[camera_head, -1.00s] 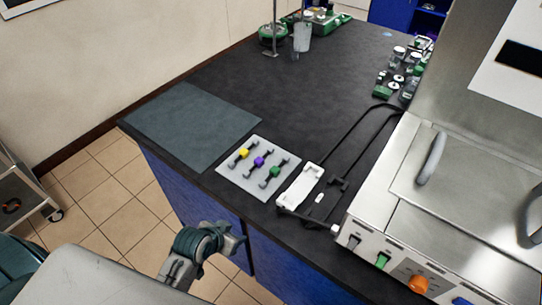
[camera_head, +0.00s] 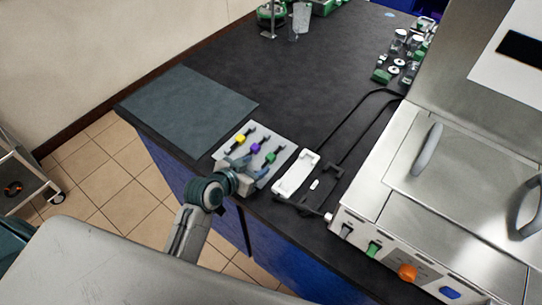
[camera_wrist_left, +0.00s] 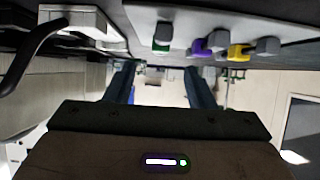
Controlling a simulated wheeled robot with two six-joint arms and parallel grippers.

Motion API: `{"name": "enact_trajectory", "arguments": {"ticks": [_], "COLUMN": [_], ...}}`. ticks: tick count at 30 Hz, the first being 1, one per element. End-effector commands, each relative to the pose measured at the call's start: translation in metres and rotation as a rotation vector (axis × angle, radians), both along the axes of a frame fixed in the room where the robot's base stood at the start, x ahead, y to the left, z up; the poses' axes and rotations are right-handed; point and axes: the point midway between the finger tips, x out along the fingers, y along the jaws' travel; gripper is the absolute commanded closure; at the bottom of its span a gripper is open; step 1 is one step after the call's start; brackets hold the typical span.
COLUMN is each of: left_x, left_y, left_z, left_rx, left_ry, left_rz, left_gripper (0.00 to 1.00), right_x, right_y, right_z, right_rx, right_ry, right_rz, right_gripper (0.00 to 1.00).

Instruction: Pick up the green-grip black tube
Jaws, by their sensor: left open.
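The green-grip black tube (camera_head: 270,157) lies on a light grey tray (camera_head: 287,149) near the counter's front edge. It is the right-hand one in a row beside a purple-grip tube (camera_head: 255,147) and a yellow-grip tube (camera_head: 239,138). My left gripper (camera_head: 240,168) is over the tray's front left part, partly covering it, just left of the green grip. In the left wrist view the fingers (camera_wrist_left: 161,70) are spread with nothing between them. The green grip (camera_wrist_left: 161,43) shows there beyond the fingertips, in line with the gap. My right gripper is not in view.
A white holder (camera_head: 296,175) with a black cable lies right of the tray, beside the steel machine (camera_head: 450,190). A grey-green mat (camera_head: 188,108) lies to the left. Bottles and green parts (camera_head: 400,55) stand at the back right. The counter's middle is clear.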

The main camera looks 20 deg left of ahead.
Motion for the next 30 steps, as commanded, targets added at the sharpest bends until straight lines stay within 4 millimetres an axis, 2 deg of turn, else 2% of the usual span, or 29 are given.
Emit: {"name": "enact_trajectory", "arguments": {"ticks": [3, 11, 16, 21, 30], "left_x": [0.014, 0.029, 0.048, 0.062, 0.065], "left_y": [-0.005, -0.011, -0.017, -0.022, -0.023], "left_z": [-0.006, -0.015, -0.024, -0.034, -0.038], "left_rx": [-0.001, -0.001, 0.000, 0.000, 0.001], "left_ry": [0.002, 0.002, 0.003, 0.002, 0.002], "left_rz": [0.001, 0.001, 0.000, 0.001, 0.001], "left_gripper": [0.51, 0.51, 0.51, 0.51, 0.51], "right_x": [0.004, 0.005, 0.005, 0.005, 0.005], "right_y": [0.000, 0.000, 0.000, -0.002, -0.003], "right_z": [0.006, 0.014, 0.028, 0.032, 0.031], "right_rx": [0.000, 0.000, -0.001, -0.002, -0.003], "right_ry": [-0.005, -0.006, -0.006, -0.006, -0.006], "right_rz": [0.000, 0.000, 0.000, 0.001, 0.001], "right_gripper": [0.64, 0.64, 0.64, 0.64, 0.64]}}
